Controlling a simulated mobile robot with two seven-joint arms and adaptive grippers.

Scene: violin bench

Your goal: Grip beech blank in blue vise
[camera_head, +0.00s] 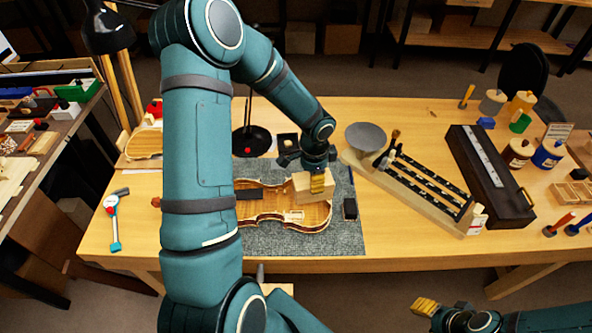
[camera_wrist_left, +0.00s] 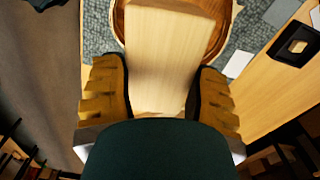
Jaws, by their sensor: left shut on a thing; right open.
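The beech blank (camera_head: 303,186), a pale wooden block, is in the head view over the right end of the violin body. It also shows large between the fingers in the left wrist view (camera_wrist_left: 168,50). My left gripper (camera_head: 317,184) points down and is shut on the blank, with one ribbed yellow finger on each side. Whether the blank touches the violin is unclear. My right gripper (camera_head: 425,306) is open and empty at the lower right, off the bench's front edge. I cannot make out a blue vise; my left arm hides part of the bench.
The violin body (camera_head: 258,212) lies on a grey mat (camera_head: 348,240). A dark small block (camera_head: 350,209) lies on the mat. The front right bench (camera_head: 400,255) is clear.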

